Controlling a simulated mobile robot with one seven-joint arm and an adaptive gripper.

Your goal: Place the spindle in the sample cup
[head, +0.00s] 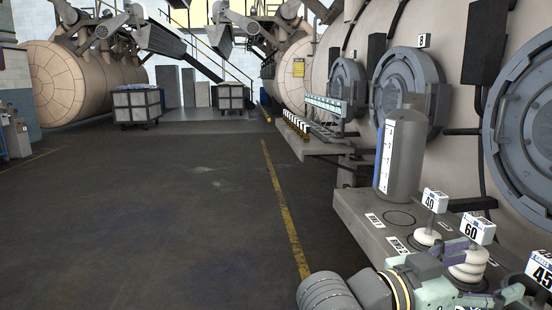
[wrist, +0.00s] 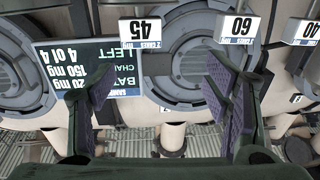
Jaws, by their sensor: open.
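White stacked-disc pieces, which look like spindles, carry number tags on the bench at the lower right of the head view. One is tagged 60 (head: 468,268), a smaller one 40 (head: 428,237); a 45 tag (head: 541,270) is at the edge. My gripper (head: 485,272) is open beside the 60 piece, partly covering it. In the wrist view my gripper (wrist: 163,95) has its purple-padded fingers spread, with nothing held between them. The 45 tag (wrist: 144,33) and 60 tag (wrist: 237,27) show upside down there. A pale cylindrical piece (wrist: 172,138) shows low between the fingers. I cannot identify the sample cup.
A grey cylinder (head: 401,155) stands on the bench (head: 365,213) behind the tagged pieces. Large round vessel doors (head: 405,88) line the right wall. A dark sign (wrist: 60,68) is behind the left finger. The floor (head: 150,210) at left is clear.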

